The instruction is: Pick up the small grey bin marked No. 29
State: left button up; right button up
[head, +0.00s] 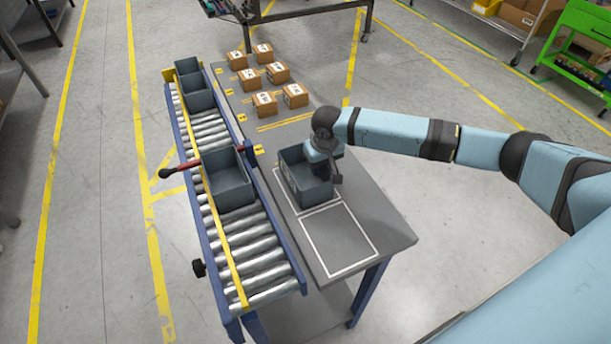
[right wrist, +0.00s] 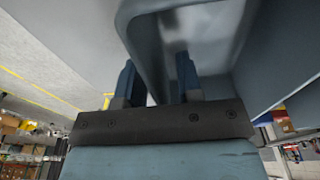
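A dark grey open-topped bin (head: 309,190) stands on the grey table, just behind a white outlined rectangle. No number can be read on it. My right gripper (head: 328,160) is at the right side of this bin, over its rim; the wrist hides part of that side. In the right wrist view, the two blue fingers (right wrist: 157,82) stand apart with the bin's wall (right wrist: 143,45) running between them, and a gap shows beside the wall. Other grey bins sit on the roller conveyor: one in the middle (head: 229,188) and two at the far end (head: 200,100). My left gripper is not in view.
Several small cardboard boxes (head: 265,104) stand on the far part of the table (head: 375,220). The white outlined rectangle (head: 340,240) at the table's near end is empty.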

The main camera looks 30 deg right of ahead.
grip_shut()
